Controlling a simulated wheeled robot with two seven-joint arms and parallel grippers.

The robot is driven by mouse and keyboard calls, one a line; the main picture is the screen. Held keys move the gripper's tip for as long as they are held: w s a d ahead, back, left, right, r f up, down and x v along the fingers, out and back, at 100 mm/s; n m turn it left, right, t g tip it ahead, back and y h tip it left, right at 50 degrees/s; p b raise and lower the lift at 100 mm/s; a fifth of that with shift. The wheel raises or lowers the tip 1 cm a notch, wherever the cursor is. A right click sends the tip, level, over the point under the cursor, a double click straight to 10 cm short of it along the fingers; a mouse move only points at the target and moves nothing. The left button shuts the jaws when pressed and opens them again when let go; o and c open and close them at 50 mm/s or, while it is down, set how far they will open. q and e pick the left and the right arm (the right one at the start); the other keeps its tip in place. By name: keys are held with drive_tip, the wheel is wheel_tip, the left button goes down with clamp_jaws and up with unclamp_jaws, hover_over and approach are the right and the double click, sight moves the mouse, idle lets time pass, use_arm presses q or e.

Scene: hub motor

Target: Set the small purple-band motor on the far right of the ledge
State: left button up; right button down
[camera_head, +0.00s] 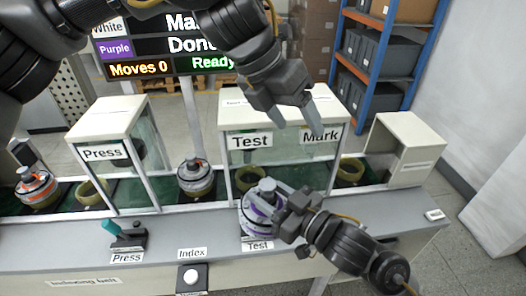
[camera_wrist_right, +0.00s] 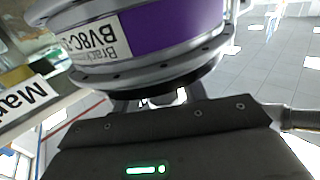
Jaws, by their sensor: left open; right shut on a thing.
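The purple-band motor (camera_head: 251,222) is at the front ledge (camera_head: 395,222), just behind the front "Test" label. My right gripper (camera_head: 277,207) is shut on it from the right. Whether the motor touches the ledge or hangs just above it cannot be told. In the right wrist view the motor (camera_wrist_right: 180,38) fills the top, with its purple band and a white label, partly cut off by the frame. My left gripper (camera_head: 286,112) is open and empty, high in front of the Test and Mark housing.
Behind the ledge runs a belt with ring nests (camera_head: 350,172), an orange-band motor (camera_head: 36,187) and a grey motor (camera_head: 195,178). A Press lever (camera_head: 125,237) and an Index button (camera_head: 192,274) stand left.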

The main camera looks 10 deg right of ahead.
sight(266, 183)
use_arm(q)
drive_tip(key=a+f+y, duration=0.1)
drive_tip(key=s+a+f+y, duration=0.1)
drive_tip(key=a+f, duration=0.1)
drive_tip(key=a+f+m+y, duration=0.1)
drive_tip(key=a+f+y, duration=0.1)
drive_tip(key=shift+s+f+t, duration=0.1)
drive_tip(key=shift+s+t, duration=0.2)
use_arm(e)
drive_tip(key=shift+r, duration=0.2)
use_arm(q)
drive_tip(key=shift+a+f+y, duration=0.25)
drive_tip(key=shift+a+y, duration=0.05)
drive_tip(key=shift+a, duration=0.1)
drive_tip(key=f, duration=0.4)
drive_tip(key=d+f, duration=0.1)
drive_tip(key=f, duration=0.7)
drive_tip(key=shift+w+d, duration=0.15)
drive_tip(key=shift+w, duration=0.25)
clamp_jaws()
drive_tip(key=shift+r, duration=0.15)
use_arm(e)
drive_tip(key=c, duration=0.7)
unclamp_jaws()
drive_tip(key=shift+f, duration=0.1)
